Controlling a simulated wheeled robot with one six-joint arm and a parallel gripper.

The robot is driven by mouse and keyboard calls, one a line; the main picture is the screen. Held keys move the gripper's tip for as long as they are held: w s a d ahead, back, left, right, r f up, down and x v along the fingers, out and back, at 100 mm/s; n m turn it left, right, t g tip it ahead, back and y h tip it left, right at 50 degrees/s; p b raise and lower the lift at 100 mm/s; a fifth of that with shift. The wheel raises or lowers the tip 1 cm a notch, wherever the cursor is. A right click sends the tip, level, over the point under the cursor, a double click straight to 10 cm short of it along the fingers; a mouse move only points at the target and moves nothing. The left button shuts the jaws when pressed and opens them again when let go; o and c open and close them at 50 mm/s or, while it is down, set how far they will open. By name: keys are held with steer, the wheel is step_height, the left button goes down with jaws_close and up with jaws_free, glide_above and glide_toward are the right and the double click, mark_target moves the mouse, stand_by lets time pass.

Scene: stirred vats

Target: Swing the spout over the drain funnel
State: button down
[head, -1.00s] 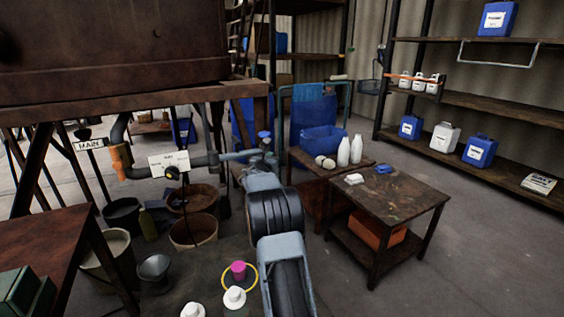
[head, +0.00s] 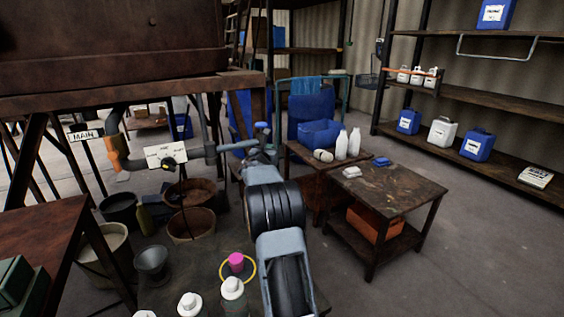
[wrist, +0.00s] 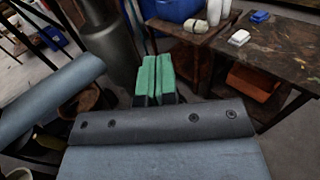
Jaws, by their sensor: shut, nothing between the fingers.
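A grey pipe with an orange downturned end (head: 117,153), which looks like the spout, sits below the brown vat (head: 110,45) at the left of the head view. A dark grey funnel-shaped vessel (head: 152,262), perhaps the drain funnel, stands low at the left, below and right of the orange end. The orange end does not appear directly above it. My gripper (wrist: 154,72) has green fingers, shut and empty in the wrist view. In the head view my arm reaches toward the pipe's right end, and the fingers are hard to make out. I cannot tell whether they touch the pipe.
White-capped bottles (head: 233,292) and a pink item (head: 236,261) are close in front. A low table (head: 400,190) stands right, with open floor (head: 460,245) beyond.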

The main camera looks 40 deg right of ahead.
steer(key=s+a+b, duration=0.1)
steer(key=s, duration=1.1)
steer(key=shift+a, duration=0.25)
steer(key=shift+r, duration=0.1)
steer(key=s+a+r+m+g+y+p, duration=0.2)
steer(key=s+a+r+m+p, duration=0.1)
steer(key=a+r+m+p, duration=0.35)
steer(key=s+a+r+m+g+y+p, duration=0.1)
steer(key=s+a+r+m+g+p, duration=0.1)
steer(key=s+a+r+m+p, duration=0.35)
steer(key=s+a+r+m+y+p, duration=0.2)
steer(key=a+p, duration=0.4)
steer(key=a, duration=0.3)
steer(key=s+a+r+m+g+y+p, duration=0.1)
steer(key=s+a+m+y+p, duration=0.4)
steer(key=a, duration=0.5)
steer(key=s+a+r+m+y+p, duration=0.3)
steer(key=a+m+y+p, duration=0.2)
steer(key=a+p, duration=0.2)
steer(key=a, duration=0.2)
steer(key=shift+s+a+y, duration=0.3)
steer(key=shift+s, duration=0.1)
steer(key=c, duration=1.9)
jaws_free()
